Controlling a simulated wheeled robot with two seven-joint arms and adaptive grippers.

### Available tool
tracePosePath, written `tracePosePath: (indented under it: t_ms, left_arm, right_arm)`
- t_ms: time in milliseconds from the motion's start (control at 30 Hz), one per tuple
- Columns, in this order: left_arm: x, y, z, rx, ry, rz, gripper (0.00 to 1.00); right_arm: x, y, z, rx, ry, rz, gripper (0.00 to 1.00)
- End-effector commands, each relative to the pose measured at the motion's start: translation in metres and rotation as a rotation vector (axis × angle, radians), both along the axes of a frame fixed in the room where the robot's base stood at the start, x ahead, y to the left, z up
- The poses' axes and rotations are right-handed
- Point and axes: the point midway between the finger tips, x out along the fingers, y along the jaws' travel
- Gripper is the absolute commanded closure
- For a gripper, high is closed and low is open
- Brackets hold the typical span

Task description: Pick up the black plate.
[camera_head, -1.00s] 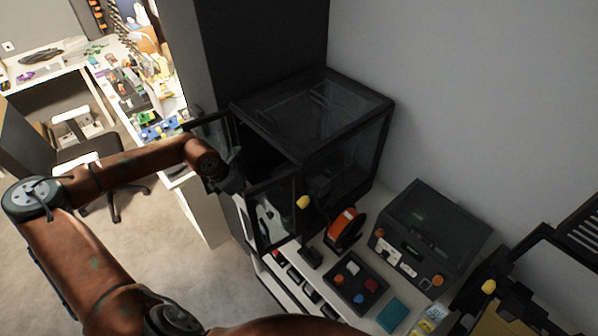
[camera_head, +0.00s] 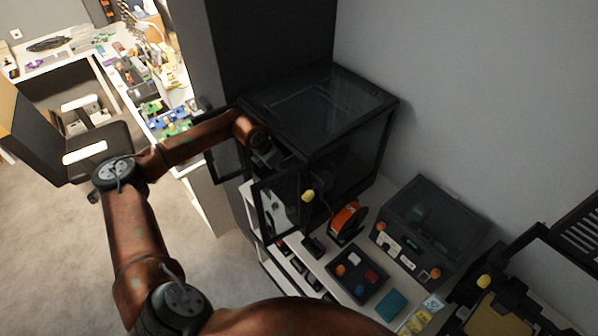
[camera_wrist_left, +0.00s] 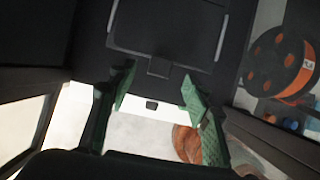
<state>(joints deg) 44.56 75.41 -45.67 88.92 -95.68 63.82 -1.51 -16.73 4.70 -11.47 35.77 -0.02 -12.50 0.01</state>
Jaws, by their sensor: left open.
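The black plate (camera_wrist_left: 165,38) shows in the left wrist view as a dark, flat surface with a small tab on its near edge. My left gripper (camera_wrist_left: 157,92) is open, its green-padded fingers apart at either side of that tab; I cannot tell whether they touch the plate. In the head view my left gripper (camera_head: 277,158) is at the open front of a black glass-sided enclosure (camera_head: 330,105). The plate is hidden there by the enclosure and my arm. My right gripper is not in view.
The enclosure's door (camera_head: 276,208) stands open beside my left wrist. An orange spool (camera_head: 347,222) and a dark tray of small parts (camera_head: 356,276) lie to its right. A dark lidded machine (camera_head: 430,228) stands farther right. Open floor lies at left.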

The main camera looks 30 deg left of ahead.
Motion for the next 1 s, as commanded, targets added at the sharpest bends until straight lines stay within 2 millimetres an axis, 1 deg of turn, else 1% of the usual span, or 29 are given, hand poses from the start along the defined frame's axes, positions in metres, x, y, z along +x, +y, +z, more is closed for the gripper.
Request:
tracePosePath:
  t_ms: [300, 533, 1000]
  left_arm:
    - [0.014, -0.007, -0.038, -0.002, 0.002, 0.0, 0.55]
    - [0.015, -0.006, -0.042, 0.0, 0.0, 0.0, 0.55]
    - [0.015, -0.006, -0.041, 0.0, 0.0, 0.0, 0.87]
  right_arm:
    - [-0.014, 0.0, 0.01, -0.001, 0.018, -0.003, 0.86]
    - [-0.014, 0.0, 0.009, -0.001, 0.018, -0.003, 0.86]
    - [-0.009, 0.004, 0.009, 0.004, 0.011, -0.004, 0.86]
